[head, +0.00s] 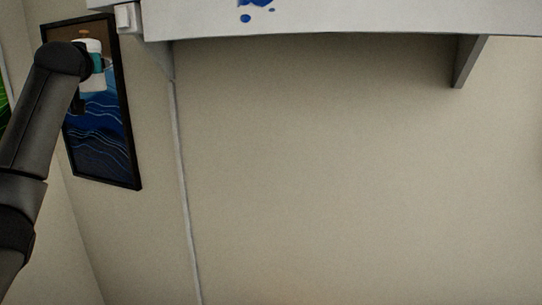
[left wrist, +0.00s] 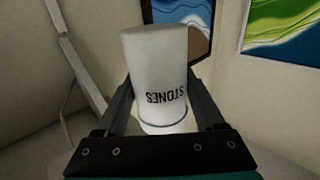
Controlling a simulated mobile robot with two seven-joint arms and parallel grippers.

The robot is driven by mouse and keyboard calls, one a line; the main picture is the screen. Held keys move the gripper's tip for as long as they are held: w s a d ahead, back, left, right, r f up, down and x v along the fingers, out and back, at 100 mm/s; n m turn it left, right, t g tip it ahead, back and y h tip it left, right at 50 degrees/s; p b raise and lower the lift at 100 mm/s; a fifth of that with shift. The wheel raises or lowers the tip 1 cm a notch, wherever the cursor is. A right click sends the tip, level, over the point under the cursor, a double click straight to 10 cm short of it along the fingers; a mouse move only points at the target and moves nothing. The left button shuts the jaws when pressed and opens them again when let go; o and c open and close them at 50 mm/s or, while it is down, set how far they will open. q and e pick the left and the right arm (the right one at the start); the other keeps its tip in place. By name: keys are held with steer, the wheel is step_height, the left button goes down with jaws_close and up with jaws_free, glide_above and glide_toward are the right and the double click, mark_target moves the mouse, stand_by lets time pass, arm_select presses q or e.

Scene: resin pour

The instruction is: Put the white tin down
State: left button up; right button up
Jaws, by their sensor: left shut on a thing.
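The white tin (left wrist: 158,62) is a pale cylinder marked STONES, with the letters upside down in the left wrist view. A thin dark line runs around it near its lower end in that view. My left gripper (left wrist: 160,82) is shut on the tin, with one dark finger on each side. In the head view my left arm comes in from the left and ends in front of the framed picture. White and teal parts show at its end, but I cannot clearly tell tin from gripper there. My right gripper is in neither view.
A white shelf (head: 330,20) with blue splashes and a bracket (head: 468,62) is on the wall at the top. A black-framed blue picture (head: 105,150) hangs behind my left arm. A pale cable or pipe (head: 183,190) runs down the bare wall.

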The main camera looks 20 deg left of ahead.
arm_select(q)
steer(key=d+f+m+t+h, duration=0.2)
steer(key=d+f+m+h, duration=0.25)
steer(key=d+f, duration=0.8)
steer(key=d+f+m+t+h, duration=0.25)
steer(key=d+f+h, duration=0.35)
steer(key=d+f, duration=0.7)
steer(key=s+d+f+m+g+h, duration=0.2)
steer(key=s+d+f+m+h, duration=0.15)
steer(key=s+d+f, duration=0.35)
steer(key=s+d+f+m+g+h, duration=0.1)
steer(key=s+d+f+m+h, duration=0.15)
steer(key=s+d+h, duration=0.55)
steer(key=s+d+f+m+g+h, duration=0.1)
steer(key=s+d+f+m+g, duration=0.2)
steer(key=s+f, duration=0.5)
steer(key=shift+r+n+t+y, duration=2.6)
steer(key=shift+n+y, duration=1.6)
steer(key=shift+y, duration=1.8)
step_height(320, 180, down, 24)
steer(key=b, duration=2.4)
steer(key=shift+w+a, duration=0.3)
steer(key=shift+a, duration=0.1)
